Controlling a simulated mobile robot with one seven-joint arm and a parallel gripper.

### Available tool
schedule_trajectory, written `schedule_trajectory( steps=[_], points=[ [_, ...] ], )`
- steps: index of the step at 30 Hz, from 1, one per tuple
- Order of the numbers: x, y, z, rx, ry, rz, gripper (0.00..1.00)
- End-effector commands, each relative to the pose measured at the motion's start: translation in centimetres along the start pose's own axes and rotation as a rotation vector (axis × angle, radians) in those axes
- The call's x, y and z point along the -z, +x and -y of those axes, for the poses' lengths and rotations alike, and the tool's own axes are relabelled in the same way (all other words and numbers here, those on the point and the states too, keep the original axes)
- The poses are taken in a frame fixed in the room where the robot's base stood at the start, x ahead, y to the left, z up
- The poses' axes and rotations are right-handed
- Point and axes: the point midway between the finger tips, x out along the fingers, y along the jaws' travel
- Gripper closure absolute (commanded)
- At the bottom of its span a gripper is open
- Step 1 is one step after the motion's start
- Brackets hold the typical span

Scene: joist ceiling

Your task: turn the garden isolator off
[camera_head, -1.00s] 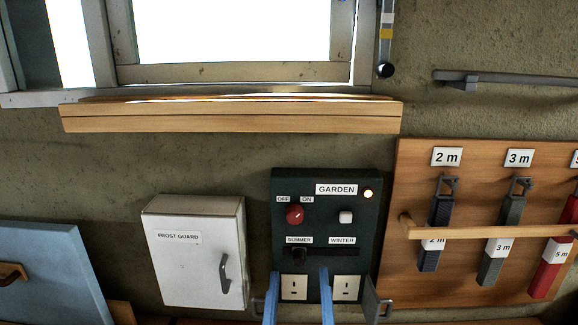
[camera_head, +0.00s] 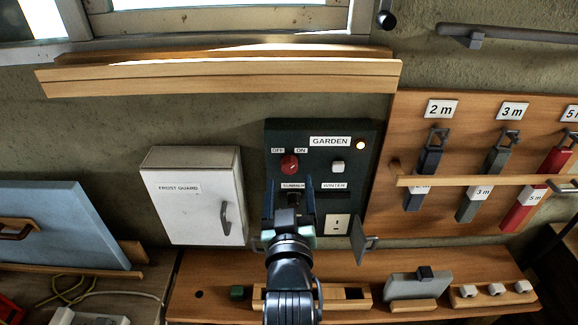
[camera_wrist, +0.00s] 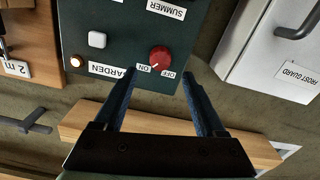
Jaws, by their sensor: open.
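The garden isolator is a red round knob (camera_head: 289,164) on a dark panel (camera_head: 320,128) under a GARDEN label, with OFF at its upper left and ON at its upper right. In the upside-down wrist view the knob (camera_wrist: 160,57) shows a small pale mark that seems to be on the ON side. An amber lamp (camera_head: 361,144) on the panel glows. My gripper (camera_head: 289,187) is open and empty, just below the knob in the head view. In the wrist view its two dark blue fingers (camera_wrist: 159,76) point toward the knob from either side, without visible contact.
A white push button (camera_head: 337,167) sits right of the knob. A SUMMER/WINTER slider lies below, partly hidden by my gripper. A white FROST GUARD box (camera_head: 190,215) is left of the panel. A wooden ledge (camera_head: 220,78) juts out above, and a shelf (camera_head: 450,262) runs below.

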Motion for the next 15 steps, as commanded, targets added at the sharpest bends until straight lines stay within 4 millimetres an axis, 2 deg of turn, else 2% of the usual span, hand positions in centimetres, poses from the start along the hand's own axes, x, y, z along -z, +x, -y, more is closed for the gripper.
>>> schedule_trajectory(
  steps=[1, 6, 15],
  points=[
    [0.3, 0.9, 0.0, 0.000, 0.000, -0.001, 0.27],
    [0.2, 3.1, 0.0, 0.000, 0.000, -0.002, 0.27],
    [0.1, 4.7, 0.0, 0.000, 0.000, -0.001, 0.27]
  ],
)
